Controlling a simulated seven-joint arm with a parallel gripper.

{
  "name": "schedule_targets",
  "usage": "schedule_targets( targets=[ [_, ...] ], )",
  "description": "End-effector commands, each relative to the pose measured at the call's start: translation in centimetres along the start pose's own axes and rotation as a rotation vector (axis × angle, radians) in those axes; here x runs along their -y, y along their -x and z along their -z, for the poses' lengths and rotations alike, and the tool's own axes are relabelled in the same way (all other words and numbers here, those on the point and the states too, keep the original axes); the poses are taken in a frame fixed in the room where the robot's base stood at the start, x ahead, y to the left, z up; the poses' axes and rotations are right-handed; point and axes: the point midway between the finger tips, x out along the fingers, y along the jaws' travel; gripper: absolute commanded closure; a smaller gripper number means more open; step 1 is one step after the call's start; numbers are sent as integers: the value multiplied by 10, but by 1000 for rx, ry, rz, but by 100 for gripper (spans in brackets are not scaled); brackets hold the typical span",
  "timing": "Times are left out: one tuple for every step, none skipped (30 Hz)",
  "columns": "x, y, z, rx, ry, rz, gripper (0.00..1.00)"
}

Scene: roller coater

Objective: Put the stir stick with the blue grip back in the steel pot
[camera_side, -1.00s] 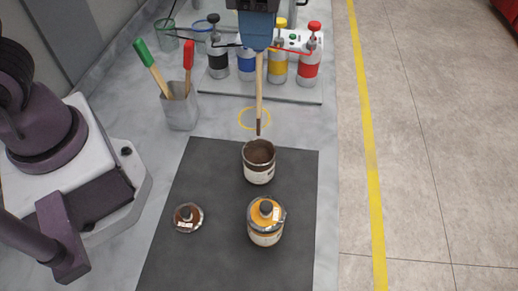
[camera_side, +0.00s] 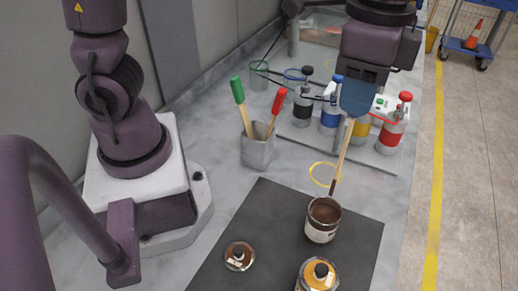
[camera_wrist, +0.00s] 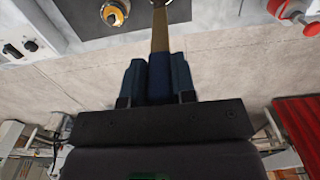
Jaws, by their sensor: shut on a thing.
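The stir stick is upright and slightly tilted in the side view, with its pale wooden shaft (camera_side: 343,150) pointing down and its tip dark brown. My gripper (camera_side: 357,98) is shut on its blue grip, which shows between the fingers in the wrist view (camera_wrist: 160,76). The dark tip appears just above or behind the rim of an open can of brown stain (camera_side: 322,226); the exact gap is unclear. The steel pot (camera_side: 257,153) stands to the left of my gripper, holding a green-gripped stick (camera_side: 238,92) and a red-gripped stick (camera_side: 278,103).
A rack of pump bottles with a red-topped one (camera_side: 391,130) stands behind the stick. A yellow ring (camera_side: 313,171) marks bare bench between pot and can.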

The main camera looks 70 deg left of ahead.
Motion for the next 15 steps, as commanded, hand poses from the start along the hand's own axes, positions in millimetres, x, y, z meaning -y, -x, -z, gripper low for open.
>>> schedule_targets(
  targets=[
    [0,0,0,0,0,0,99],
    [0,0,0,0,0,0,99],
    [0,0,0,0,0,0,99],
    [0,0,0,0,0,0,99],
    [0,0,0,0,0,0,99],
    [0,0,0,0,0,0,99],
    [0,0,0,0,0,0,99],
    [0,0,0,0,0,0,99],
    [0,0,0,0,0,0,99],
    [0,0,0,0,0,0,99],
    [0,0,0,0,0,0,99],
    [0,0,0,0,0,0,99],
    [0,0,0,0,0,0,99],
    [0,1,0,-1,0,0,99],
    [0,4,0,-2,0,1,99]
  ],
)
